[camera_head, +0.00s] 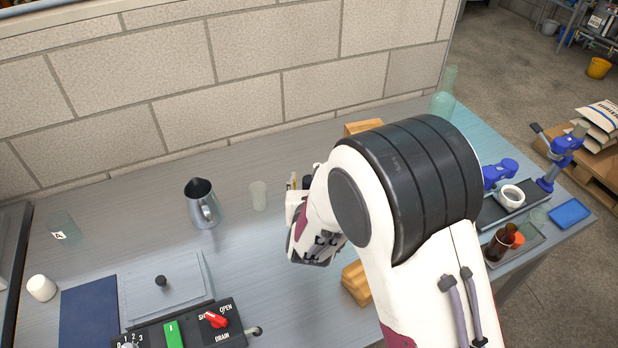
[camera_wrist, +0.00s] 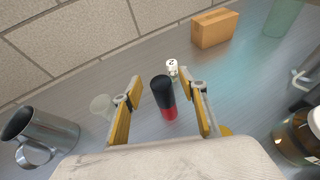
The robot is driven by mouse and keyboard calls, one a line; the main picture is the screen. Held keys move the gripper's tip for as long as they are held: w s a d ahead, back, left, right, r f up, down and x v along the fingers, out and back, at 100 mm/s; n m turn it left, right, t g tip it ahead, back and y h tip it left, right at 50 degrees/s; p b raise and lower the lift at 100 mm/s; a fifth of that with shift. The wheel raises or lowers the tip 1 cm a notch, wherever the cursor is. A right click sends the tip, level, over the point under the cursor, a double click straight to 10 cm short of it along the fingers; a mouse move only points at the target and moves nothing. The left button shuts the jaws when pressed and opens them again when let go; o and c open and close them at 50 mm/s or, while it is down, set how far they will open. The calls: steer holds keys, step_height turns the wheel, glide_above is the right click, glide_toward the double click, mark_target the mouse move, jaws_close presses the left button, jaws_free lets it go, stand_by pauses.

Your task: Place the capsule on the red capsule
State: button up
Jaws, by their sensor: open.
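In the wrist view a dark, nearly black cylinder (camera_wrist: 161,88), which looks like the capsule, stands upright directly over a red piece (camera_wrist: 168,115), which looks like the red capsule. They look lined up and touching; whether there is a small gap cannot be told. My gripper (camera_wrist: 165,84) is open, with one yellow finger on each side of the dark capsule and room visible between. In the head view my gripper (camera_head: 303,183) is low over the table's middle, and my arm hides both capsules.
A small white piece marked 2 (camera_wrist: 172,68) stands just behind the capsules. A metal pitcher (camera_head: 202,203) and frosted cup (camera_head: 258,195) stand left of my gripper. A cardboard-coloured box (camera_wrist: 215,28) is behind; a brown bottle (camera_head: 500,242) is right.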

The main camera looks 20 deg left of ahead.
steer(key=v, duration=1)
stand_by(0.8)
steer(key=s+d+r+n+g+h, duration=0.1)
steer(key=d+r+n+g, duration=0.1)
steer(key=d+r+n, duration=0.55)
steer(key=s+d+r+n+g, duration=0.2)
steer(key=d+r+n, duration=0.2)
steer(key=d+n, duration=0.55)
steer(key=s+d+r+n+g+h, duration=0.2)
steer(key=s+d+n+h, duration=0.2)
steer(key=s+d+n, duration=1)
steer(key=s+d, duration=0.4)
steer(key=d, duration=0.2)
steer(key=shift+s+d+n+g, duration=0.3)
steer(key=shift+s+d+g, duration=0.05)
steer(key=shift+g, duration=0.05)
